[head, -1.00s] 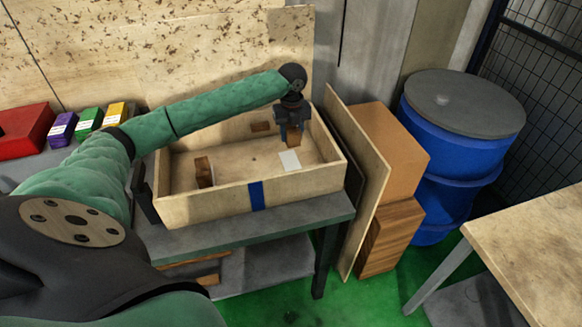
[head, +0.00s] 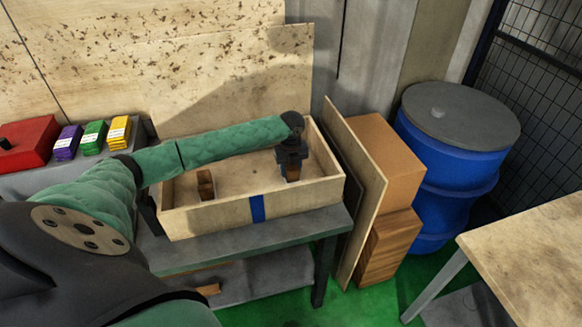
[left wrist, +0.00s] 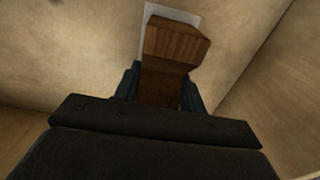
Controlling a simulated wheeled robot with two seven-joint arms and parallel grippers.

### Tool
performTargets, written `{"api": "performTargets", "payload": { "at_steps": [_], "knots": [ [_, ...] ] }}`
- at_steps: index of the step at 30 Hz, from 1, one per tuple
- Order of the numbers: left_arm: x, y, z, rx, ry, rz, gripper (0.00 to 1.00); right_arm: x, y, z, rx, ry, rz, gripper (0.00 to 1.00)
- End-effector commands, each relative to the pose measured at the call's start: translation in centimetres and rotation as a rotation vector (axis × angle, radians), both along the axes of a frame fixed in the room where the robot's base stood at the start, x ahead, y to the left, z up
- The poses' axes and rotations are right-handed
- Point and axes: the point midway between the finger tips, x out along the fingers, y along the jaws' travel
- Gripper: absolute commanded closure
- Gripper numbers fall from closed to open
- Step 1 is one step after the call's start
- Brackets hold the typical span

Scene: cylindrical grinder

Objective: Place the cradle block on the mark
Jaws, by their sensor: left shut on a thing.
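My left gripper (head: 291,168) is inside the wooden box, near its right end, pointing down. The block covers the rest of the mark. Whether the block touches the floor there I cannot tell. In the head view the mark is hidden behind the gripper and block. My right gripper is not in view.
The box (head: 215,218) has a blue strip (head: 257,208) on its front wall and stands on a grey bench (head: 240,245). Another brown block (head: 206,184) stands in its left half. The box's middle floor is clear. A board (head: 355,190) leans just right of the bench.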

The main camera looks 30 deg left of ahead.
Motion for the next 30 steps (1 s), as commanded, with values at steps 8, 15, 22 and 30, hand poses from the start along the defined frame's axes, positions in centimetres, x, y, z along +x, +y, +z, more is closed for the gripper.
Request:
{"api": "performTargets", "payload": {
  "at_steps": [8, 15, 22, 30],
  "knots": [
    [0.0, 0.0, -0.1, 0.001, -0.001, 0.000, 0.84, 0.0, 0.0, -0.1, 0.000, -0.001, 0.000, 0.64],
    [0.0, 0.0, -0.3, 0.001, -0.001, 0.001, 0.38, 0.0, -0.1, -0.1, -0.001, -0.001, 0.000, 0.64],
    [0.0, 0.0, -0.3, 0.001, -0.001, 0.001, 0.38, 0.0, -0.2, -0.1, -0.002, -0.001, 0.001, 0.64],
    [0.1, 0.1, 1.4, 0.002, -0.003, 0.002, 0.38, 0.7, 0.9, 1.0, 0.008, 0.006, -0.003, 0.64]
  ]
}}
